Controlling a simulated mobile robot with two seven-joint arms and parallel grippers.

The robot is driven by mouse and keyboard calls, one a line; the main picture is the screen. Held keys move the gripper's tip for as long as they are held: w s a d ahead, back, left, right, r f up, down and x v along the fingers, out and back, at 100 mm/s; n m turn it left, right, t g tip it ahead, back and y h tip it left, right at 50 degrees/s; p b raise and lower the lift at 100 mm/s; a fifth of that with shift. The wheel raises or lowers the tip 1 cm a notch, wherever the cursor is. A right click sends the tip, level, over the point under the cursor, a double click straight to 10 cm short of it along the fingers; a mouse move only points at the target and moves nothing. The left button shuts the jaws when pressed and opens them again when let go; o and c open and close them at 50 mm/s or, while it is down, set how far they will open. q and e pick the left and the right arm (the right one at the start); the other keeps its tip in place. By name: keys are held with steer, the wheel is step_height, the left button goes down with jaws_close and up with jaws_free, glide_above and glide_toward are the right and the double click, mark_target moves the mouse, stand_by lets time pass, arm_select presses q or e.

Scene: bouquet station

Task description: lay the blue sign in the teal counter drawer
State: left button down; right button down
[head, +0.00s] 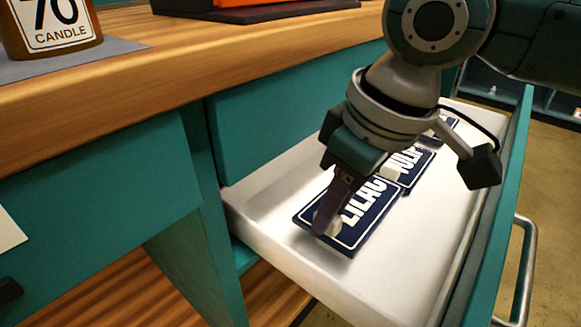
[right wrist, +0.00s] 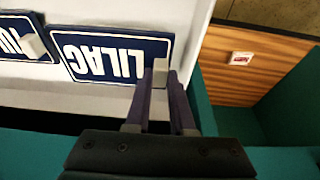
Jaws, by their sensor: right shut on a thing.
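The dark blue LILAC sign (head: 362,226) with white lettering is inside the open teal counter drawer (head: 265,238), flat on or just above its white floor. My right gripper (head: 327,220) points down into the drawer, shut on the small pale block at the sign's end. In the right wrist view the LILAC sign (right wrist: 112,56) shows upside down, with the pale block (right wrist: 160,72) between the fingertips of my right gripper (right wrist: 160,90). My left gripper is not in view.
A similar blue TULIP sign (head: 415,165) lies behind in the drawer, with another sign (head: 446,127) farther back, partly hidden by my arm. The drawer's teal front with a metal handle (head: 524,262) is at right. A candle jar (head: 50,28) stands on the wooden counter (head: 180,62).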

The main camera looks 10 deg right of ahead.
mark_target(348, 232)
step_height(348, 232, down, 4)
steer(key=shift+r+b, duration=0.1)
steer(key=shift+b, duration=0.65)
steer(key=c, duration=0.8)
jaws_free()
steer(key=shift+o, duration=0.2)
